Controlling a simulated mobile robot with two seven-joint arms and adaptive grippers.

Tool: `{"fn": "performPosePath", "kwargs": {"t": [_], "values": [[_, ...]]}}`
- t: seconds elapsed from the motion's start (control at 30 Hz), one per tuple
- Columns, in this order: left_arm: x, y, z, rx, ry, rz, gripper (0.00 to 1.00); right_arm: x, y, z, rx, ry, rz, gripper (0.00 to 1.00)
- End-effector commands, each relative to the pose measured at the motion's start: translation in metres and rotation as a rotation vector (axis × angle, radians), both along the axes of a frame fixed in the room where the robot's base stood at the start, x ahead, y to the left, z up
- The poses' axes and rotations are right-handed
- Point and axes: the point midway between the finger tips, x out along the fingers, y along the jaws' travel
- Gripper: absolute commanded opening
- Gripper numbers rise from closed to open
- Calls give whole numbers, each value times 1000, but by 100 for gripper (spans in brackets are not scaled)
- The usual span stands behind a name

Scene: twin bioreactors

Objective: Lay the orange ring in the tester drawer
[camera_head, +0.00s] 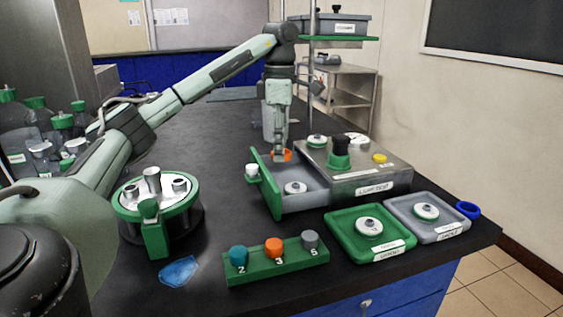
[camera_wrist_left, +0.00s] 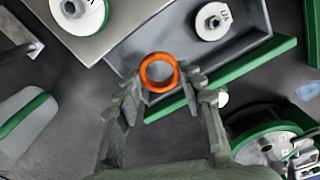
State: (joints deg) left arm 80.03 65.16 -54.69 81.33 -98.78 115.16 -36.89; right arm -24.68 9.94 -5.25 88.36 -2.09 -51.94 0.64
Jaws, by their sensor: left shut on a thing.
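The orange ring (camera_head: 286,154) is held at the fingertips of my left gripper (camera_head: 279,156). In the left wrist view the ring (camera_wrist_left: 147,79) sits between both fingers (camera_wrist_left: 163,90). The tester (camera_head: 365,171) is a grey box, with its drawer (camera_head: 307,202) pulled out to the left behind a green front panel (camera_head: 266,186). The ring shows over the far end of the drawer, near its wall; its exact height above the floor is unclear. A white disc with a grey hub (camera_head: 295,188) lies in the drawer. My right gripper is out of view.
A green tray (camera_head: 345,247) and a grey tray (camera_head: 440,234) each hold a disc. A green block (camera_head: 275,269) carries teal, orange and grey numbered knobs. A round green-rimmed carousel (camera_head: 160,195) stands at left. A blue ring (camera_head: 468,210) lies at the right edge.

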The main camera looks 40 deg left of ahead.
Motion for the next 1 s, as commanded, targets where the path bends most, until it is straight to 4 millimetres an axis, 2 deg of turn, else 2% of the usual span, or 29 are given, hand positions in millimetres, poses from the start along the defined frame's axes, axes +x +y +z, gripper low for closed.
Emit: {"fn": "performPosePath", "kwargs": {"t": [0.17,0.4,0.77,0.8,0.87,1.0], "values": [[3,-2,-9,-1,2,1,26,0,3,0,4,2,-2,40],[3,-1,-41,1,3,0,26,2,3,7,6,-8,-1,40],[3,-1,-45,0,0,0,26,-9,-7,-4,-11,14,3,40],[3,-1,-46,0,0,0,40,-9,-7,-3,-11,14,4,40],[3,-1,-45,0,0,1,47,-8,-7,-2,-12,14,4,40],[3,-1,-45,0,0,1,47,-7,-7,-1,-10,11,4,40]]}}
